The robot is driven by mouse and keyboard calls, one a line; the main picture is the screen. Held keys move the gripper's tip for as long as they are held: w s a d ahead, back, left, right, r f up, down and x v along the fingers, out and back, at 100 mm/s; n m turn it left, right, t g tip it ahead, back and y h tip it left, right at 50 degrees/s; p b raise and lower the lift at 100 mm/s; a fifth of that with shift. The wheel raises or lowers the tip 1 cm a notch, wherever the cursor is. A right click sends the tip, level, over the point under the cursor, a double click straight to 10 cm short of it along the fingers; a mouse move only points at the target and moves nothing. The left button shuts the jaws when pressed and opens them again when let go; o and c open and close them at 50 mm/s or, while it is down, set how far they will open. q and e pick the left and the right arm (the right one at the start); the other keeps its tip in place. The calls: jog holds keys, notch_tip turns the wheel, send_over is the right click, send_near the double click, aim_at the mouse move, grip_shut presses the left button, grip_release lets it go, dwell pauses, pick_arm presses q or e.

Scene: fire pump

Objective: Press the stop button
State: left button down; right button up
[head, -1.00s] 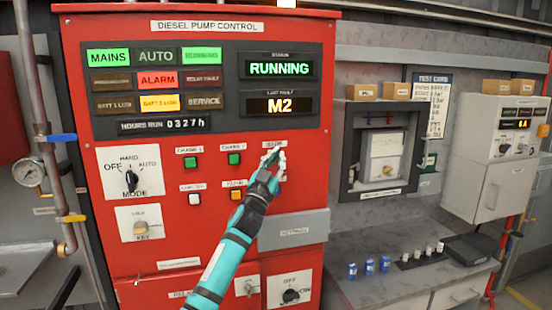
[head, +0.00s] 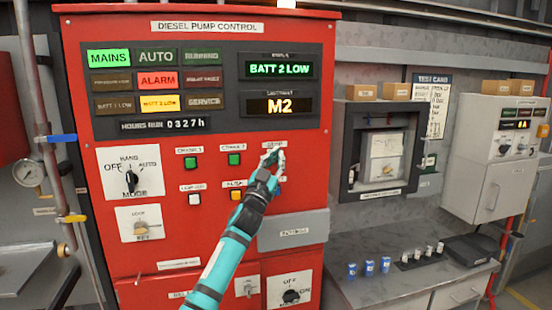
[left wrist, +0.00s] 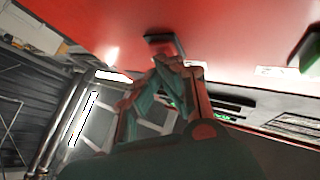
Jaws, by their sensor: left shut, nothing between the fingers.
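The red diesel pump control panel (head: 225,285) fills the left and middle of the head view. My left gripper (head: 271,159) is shut and empty, its tips at the panel face just under the small label (head: 274,145) at the right end of the upper button row. The gripper hides the stop button there in the head view. In the left wrist view the shut fingertips (left wrist: 166,63) are close to a small dark block (left wrist: 160,38) on the red face, likely that button. I cannot tell whether they touch. My right gripper is not in view.
Two green buttons (head: 234,159) sit left of the gripper; a white button (head: 194,199) and an orange button (head: 236,195) are below. The status display (head: 279,68) reads BATT 2 LOW, and the RUNNING lamp (head: 202,56) is dark. A grey bench (head: 345,290) stands at right.

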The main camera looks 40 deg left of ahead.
pick_arm(q)
jog(key=shift+s+d, duration=0.6)
jog(key=shift+d, duration=0.1)
jog(key=s+d+p, duration=0.1)
jog(key=s+d, duration=0.2)
jog(key=shift+s+d, duration=0.1)
jog(key=shift+d, duration=0.3)
dwell(0.7)
